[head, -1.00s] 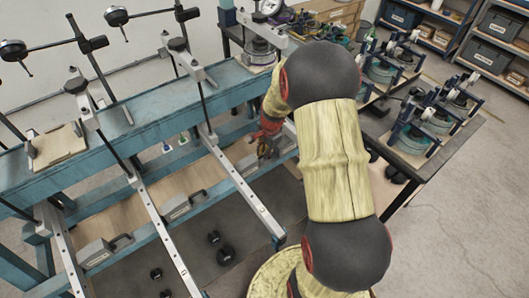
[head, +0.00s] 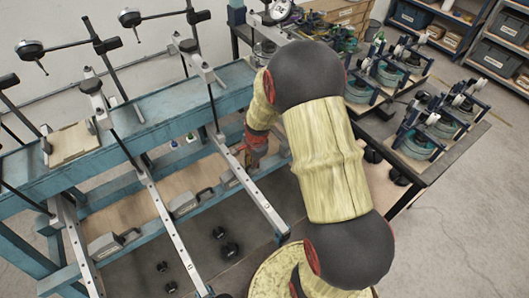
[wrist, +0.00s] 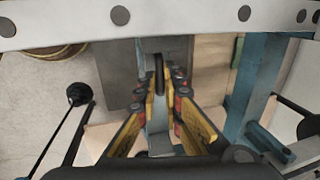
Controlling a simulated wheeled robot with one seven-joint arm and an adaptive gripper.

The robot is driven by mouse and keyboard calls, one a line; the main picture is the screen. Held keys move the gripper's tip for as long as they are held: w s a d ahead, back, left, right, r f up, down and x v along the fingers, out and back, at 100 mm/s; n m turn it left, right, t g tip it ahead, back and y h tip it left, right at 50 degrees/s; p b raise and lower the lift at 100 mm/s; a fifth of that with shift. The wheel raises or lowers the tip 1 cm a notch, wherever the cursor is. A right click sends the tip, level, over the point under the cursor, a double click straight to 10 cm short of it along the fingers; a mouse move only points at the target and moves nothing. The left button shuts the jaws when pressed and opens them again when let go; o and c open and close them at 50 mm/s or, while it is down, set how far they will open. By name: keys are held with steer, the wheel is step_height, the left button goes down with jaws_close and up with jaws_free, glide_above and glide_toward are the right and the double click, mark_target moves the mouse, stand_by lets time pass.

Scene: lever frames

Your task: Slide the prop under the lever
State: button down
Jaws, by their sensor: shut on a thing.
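The prop is a grey block with a black handle (wrist: 158,72). My gripper (wrist: 158,105) has its yellow-padded fingers on either side of the handle and is shut on it. In the head view my gripper (head: 248,158) is low beside the rightmost lever (head: 250,190), a long pale metal bar with holes. A grey block also shows by that lever in the head view (head: 229,180), partly hidden. In the wrist view the lever (wrist: 180,16) crosses the top of the picture, over the far part of the block. Where the block's far end lies is hidden.
Two similar grey handled blocks (head: 108,246) (head: 184,203) sit by the other levers to the left. A blue frame (head: 130,125) runs behind the levers. Black weights (head: 230,249) lie on the floor mat. A table with instruments (head: 430,165) stands right of my arm.

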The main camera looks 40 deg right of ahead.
steer(key=shift+a, duration=0.85)
steer(key=c, duration=2.1)
jaws_free()
steer(key=shift+a, duration=0.25)
steer(key=shift+c, duration=0.2)
steer(key=shift+o, duration=1.1)
steer(key=shift+d, duration=0.15)
step_height(320, 180, up, 12)
steer(key=s, duration=0.2)
steer(key=shift+s+f, duration=0.1)
